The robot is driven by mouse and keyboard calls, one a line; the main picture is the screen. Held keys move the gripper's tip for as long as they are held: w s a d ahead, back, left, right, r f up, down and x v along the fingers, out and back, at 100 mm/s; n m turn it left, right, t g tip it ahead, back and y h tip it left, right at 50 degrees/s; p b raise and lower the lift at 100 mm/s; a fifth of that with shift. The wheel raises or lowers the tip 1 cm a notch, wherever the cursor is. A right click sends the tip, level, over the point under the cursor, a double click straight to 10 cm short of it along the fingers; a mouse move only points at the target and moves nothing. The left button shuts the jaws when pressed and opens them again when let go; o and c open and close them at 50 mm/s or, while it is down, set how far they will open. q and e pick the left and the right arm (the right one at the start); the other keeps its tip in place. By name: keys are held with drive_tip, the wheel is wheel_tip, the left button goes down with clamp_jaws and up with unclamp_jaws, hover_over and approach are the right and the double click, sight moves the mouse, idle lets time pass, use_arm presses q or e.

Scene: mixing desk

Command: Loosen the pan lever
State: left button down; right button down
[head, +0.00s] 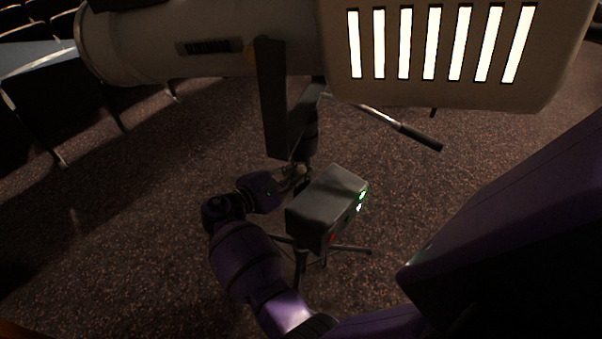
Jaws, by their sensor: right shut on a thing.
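My right gripper (297,174) is at the stand, just below the lamp's yoke (276,95) and beside the top of the grey box. It is shut on a small part there, which I take to be the pan lever; the fingers and shadow mostly hide it, so its angle cannot be told. My purple right arm comes in from the lower right and bends back up to this spot. The large pale spotlight (200,45) sits in the yoke above. My left gripper is not in view.
A grey box (325,205) with green lights is on the stand, close to my right gripper. A rod with a dark grip (420,137) sticks out to the right under the lamp. Stand legs (352,249) spread below. A desk (40,55) is at upper left. Open carpet surrounds the stand.

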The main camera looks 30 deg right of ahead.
drive_tip(key=shift+s+a+f, duration=0.15)
drive_tip(key=shift+a+f, duration=0.05)
drive_tip(key=shift+f, duration=0.1)
drive_tip(key=c, duration=2.2)
unclamp_jaws()
drive_tip(key=o, duration=0.5)
drive_tip(key=shift+a+r, duration=0.1)
drive_tip(key=shift+o, duration=0.2)
drive_tip(key=shift+r, duration=0.1)
drive_tip(key=v, duration=0.8)
